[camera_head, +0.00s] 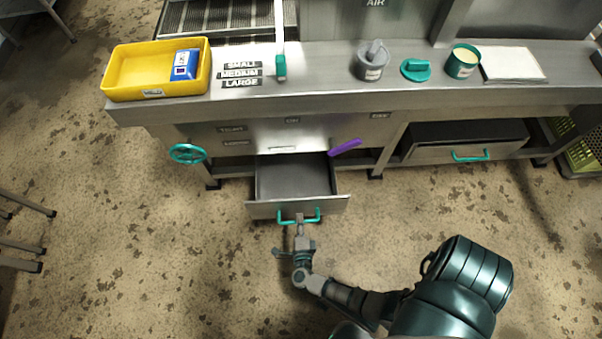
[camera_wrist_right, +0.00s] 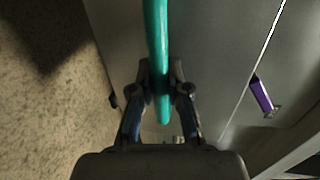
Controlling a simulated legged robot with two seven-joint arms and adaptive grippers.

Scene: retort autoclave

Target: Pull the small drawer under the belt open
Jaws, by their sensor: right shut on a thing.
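The small drawer (camera_head: 262,209) under the belt stands well open in the head view, and its inside looks empty. Its green handle (camera_head: 284,219) is on the front panel. My right gripper (camera_head: 299,219) is shut on the handle at its middle. In the right wrist view the green handle (camera_wrist_right: 156,40) runs between the two fingers of my right gripper (camera_wrist_right: 162,88), with the grey drawer front (camera_wrist_right: 205,45) behind it. My left gripper is not in view.
A purple lever (camera_head: 345,147) sticks out right of the drawer, and a green handwheel (camera_head: 187,153) is at its left. A second drawer (camera_head: 430,153) at the right is shut. A yellow tray (camera_head: 110,75) stands on the counter. The floor in front is clear.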

